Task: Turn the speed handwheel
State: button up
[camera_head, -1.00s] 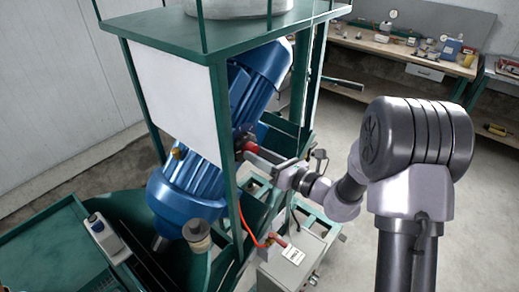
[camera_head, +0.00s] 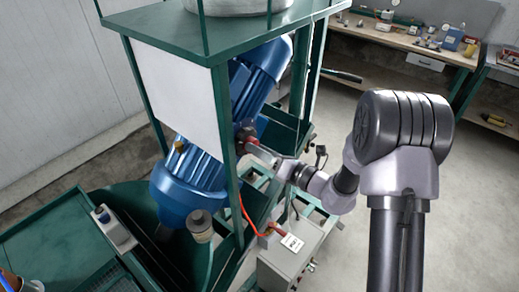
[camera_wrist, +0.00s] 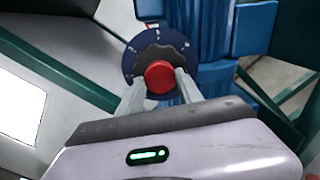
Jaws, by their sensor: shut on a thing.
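The speed handwheel (camera_wrist: 160,58) is a dark scalloped knob with a round red centre (camera_wrist: 160,77), in front of a round blue dial plate (camera_wrist: 129,62) with pale marks. In the head view the handwheel (camera_head: 245,132) shows small beside the blue motor, partly hidden by a green post and my gripper. My gripper (camera_wrist: 160,88) has one pale finger on each side of the red centre and is shut on the handwheel. It also shows in the head view (camera_head: 257,145), reaching in from the right. The exact finger contact is hard to see.
The large blue motor (camera_head: 190,185) stands tilted inside the green frame (camera_head: 222,120). A grey box (camera_head: 290,262) with a red switch and an orange cable is below my wrist. A workbench (camera_head: 400,38) with tools stands at the back right. Open floor lies at right.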

jog(key=o, duration=1.4)
jog(key=shift+c, duration=0.2)
jog(key=shift+d, duration=0.1)
jog(key=b+v, duration=0.1)
jog(key=v, duration=1.6)
jog(key=shift+s, duration=0.2)
